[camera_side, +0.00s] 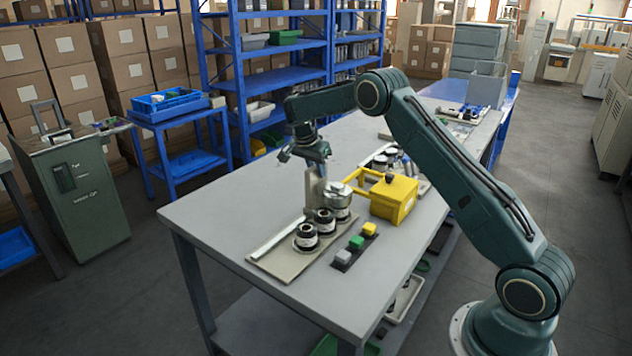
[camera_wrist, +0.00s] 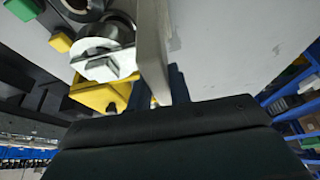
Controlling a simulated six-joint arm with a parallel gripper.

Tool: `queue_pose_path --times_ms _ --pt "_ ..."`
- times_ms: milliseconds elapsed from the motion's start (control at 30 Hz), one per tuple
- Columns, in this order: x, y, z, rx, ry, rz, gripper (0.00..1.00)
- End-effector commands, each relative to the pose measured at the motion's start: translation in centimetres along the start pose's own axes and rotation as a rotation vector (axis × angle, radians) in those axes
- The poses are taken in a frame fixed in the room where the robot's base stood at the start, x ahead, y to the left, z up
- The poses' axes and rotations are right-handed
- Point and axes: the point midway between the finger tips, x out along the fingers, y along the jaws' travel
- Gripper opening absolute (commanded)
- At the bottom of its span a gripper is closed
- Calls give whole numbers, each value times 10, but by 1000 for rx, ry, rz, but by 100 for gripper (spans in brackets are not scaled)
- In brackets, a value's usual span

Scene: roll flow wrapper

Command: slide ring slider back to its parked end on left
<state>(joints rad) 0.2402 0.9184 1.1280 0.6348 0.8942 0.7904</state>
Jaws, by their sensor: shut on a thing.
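The ring slider appears to be the upright pale grey plate (camera_side: 314,190) at the far end of a light straight rail (camera_side: 278,238). The rail runs along the left side of a flat base plate (camera_side: 283,268). My gripper (camera_side: 317,169) is over the plate's top, pointing down. In the wrist view the plate (camera_wrist: 152,45) stands edge-on between my dark blue fingers (camera_wrist: 159,90), which are shut on it. Several black rolls with pale rims (camera_side: 306,237) stand on the base beside the rail. A metal cylinder (camera_side: 340,198) stands close right of the plate. The plate's foot is partly hidden.
A yellow box (camera_side: 395,199) with a yellow frame stands right of the cylinder. Grey, green and yellow blocks (camera_side: 356,243) sit on a dark strip in front. More parts lie behind the box. The grey table top (camera_side: 225,220) left of the rail is clear.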

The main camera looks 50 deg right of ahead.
Motion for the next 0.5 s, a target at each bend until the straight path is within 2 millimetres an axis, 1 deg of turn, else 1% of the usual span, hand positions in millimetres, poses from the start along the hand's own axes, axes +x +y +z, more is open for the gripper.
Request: queue_pose_path --times_ms 167,267,367,500 --pt "-14 0 31 -5 0 0 0" --pt "-23 0 55 -5 0 1 0" --pt "-35 0 82 -6 0 0 0" --pt "-51 0 123 -8 0 -1 0"
